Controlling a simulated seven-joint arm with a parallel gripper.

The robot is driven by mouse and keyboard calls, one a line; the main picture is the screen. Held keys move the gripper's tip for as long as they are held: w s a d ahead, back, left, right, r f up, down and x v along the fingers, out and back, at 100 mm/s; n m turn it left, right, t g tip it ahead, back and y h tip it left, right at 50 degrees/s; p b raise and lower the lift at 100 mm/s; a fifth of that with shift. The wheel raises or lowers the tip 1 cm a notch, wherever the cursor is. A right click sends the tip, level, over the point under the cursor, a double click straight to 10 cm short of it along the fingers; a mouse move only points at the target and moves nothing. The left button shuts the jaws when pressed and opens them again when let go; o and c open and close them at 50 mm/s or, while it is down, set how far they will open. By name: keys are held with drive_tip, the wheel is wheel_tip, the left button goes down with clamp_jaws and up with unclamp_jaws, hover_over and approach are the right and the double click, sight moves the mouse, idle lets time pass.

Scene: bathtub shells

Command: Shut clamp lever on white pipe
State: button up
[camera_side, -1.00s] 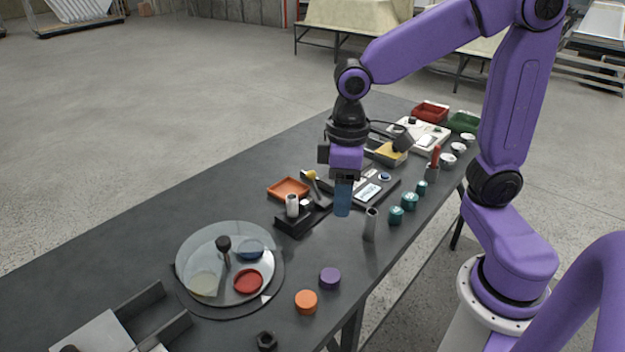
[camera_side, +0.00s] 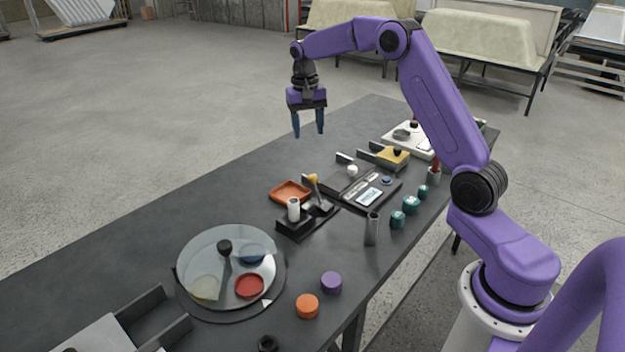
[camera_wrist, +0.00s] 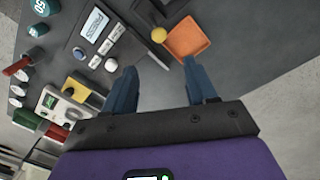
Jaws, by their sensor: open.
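The white pipe (camera_side: 293,210) stands upright in a black clamp block (camera_side: 296,228) near the middle of the table. The clamp lever, with its yellow knob (camera_side: 313,178), stands raised and slightly tilted just right of the pipe. The yellow knob also shows at the top of the wrist view (camera_wrist: 159,35); the pipe is not clear there. My gripper (camera_side: 308,134) is open and empty, high above the table and behind the clamp. Its two blue fingers point down, well apart from the lever.
An orange tray (camera_side: 290,192) lies just behind the clamp. A dark device with a display (camera_side: 370,195) lies to its right. A metal cup (camera_side: 372,228) and teal weights (camera_side: 411,205) stand along the front edge. A round glass turntable (camera_side: 228,300) is at left. The back-left table is clear.

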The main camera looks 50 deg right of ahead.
sight(313, 179)
drive_tip(key=f, duration=0.5)
drive_tip(key=d+f, duration=0.1)
drive_tip(key=f, duration=1.1)
drive_tip(key=shift+s+d+f, duration=0.15)
drive_tip(key=shift+s+f, duration=0.05)
drive_tip(key=shift+f, duration=0.05)
clamp_jaws()
